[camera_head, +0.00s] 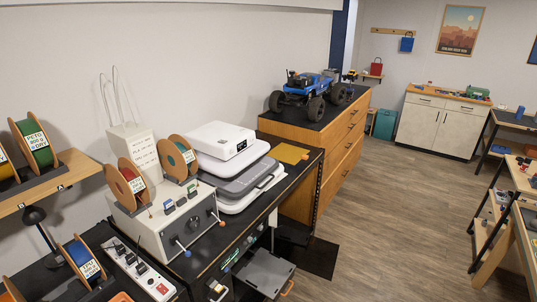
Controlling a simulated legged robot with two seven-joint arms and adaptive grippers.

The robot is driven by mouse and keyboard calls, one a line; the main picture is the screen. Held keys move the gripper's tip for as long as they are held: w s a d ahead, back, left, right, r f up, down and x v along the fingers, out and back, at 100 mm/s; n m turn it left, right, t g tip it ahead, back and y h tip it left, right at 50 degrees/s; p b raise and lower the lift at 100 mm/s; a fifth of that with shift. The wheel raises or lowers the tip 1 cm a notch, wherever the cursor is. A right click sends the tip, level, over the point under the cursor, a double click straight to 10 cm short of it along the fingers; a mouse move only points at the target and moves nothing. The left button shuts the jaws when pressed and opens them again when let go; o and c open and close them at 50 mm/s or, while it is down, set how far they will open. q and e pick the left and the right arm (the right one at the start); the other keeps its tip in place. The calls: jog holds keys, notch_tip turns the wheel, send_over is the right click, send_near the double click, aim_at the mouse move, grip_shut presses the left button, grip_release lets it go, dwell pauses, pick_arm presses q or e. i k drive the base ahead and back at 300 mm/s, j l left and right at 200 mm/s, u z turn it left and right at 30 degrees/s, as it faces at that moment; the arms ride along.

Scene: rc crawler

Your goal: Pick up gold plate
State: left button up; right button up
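The gold plate (291,153) is a flat, thin, yellow-gold piece. It lies on the far right part of the black workbench top (262,197), to the right of the stacked white and grey machine (236,168). Its upper face is uncovered. Neither of my grippers shows in the head view, so their states and distances from the plate are not visible.
A white control box (168,225) with spools stands left on the bench. Beyond the bench, a wooden drawer cabinet (337,150) carries a blue crawler truck (305,93). A grey flat-topped object (264,272) sits low before the bench. Wood floor (400,220) is open to the right.

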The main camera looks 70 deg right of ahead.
aim_at(290, 153)
jog(key=z, duration=2.65)
jog(key=i+l+z, duration=0.6)
jog(key=i+l, duration=0.15)
jog(key=i, duration=0.15)
jog(key=i+l+z, duration=0.3)
jog(key=i, duration=0.15)
jog(key=i+z, duration=0.35)
jog(key=i, duration=0.15)
jog(key=i+u, duration=0.2)
jog(key=i, duration=0.45)
jog(key=i+l+u, duration=0.2)
jog(key=i, duration=0.45)
jog(key=i+u, duration=0.2)
jog(key=i, duration=0.45)
jog(key=l, duration=0.05)
